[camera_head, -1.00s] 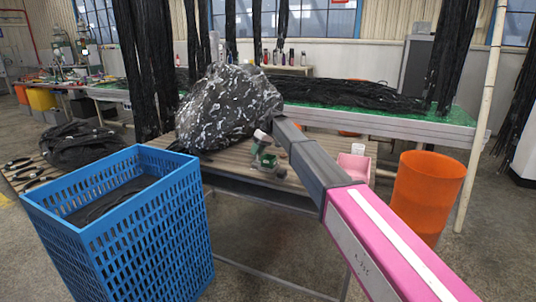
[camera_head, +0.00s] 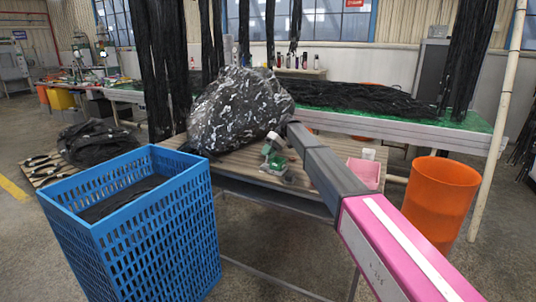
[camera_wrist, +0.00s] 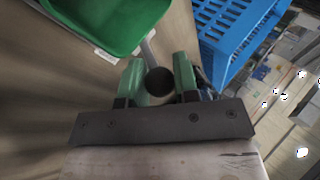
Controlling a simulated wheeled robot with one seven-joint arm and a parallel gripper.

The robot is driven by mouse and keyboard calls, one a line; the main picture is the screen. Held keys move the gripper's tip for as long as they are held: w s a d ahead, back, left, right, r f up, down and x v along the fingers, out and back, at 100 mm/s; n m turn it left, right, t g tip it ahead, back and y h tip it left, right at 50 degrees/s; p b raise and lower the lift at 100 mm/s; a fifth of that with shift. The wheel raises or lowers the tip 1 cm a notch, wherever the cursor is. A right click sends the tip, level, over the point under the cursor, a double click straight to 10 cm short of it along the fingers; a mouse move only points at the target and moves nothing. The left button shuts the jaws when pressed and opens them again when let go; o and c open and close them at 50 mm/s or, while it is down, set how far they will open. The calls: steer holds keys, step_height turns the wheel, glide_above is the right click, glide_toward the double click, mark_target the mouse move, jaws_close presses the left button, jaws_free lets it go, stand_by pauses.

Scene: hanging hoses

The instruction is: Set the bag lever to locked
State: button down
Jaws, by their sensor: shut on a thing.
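The bag lever shows in the wrist view as a dark round knob (camera_wrist: 160,82) at the end of a thin grey rod. The rod runs up toward a green housing (camera_wrist: 112,22) with white labels on its edge. My gripper (camera_wrist: 159,80) has its two green fingers on either side of the knob and is shut on it. In the head view, my gripper (camera_head: 273,145) is small, over the table beside a black-and-white patterned bag (camera_head: 238,108). The lever is too small there to make out. I cannot read the labels or tell which position the lever is in.
A blue slatted crate (camera_head: 160,235) stands in front, left of the table (camera_head: 240,175); it also shows in the wrist view (camera_wrist: 232,35). A pink bin (camera_head: 364,173) and an orange barrel (camera_head: 440,200) are to the right. Black hoses hang behind.

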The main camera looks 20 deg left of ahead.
steer(key=c, duration=0.9)
jaws_free()
steer(key=shift+o, duration=0.2)
steer(key=shift+r, duration=0.1)
steer(key=v, duration=1)
steer(key=shift+w+d+r, duration=0.15)
steer(key=shift+w+d, duration=0.05)
steer(key=shift+s, duration=0.1)
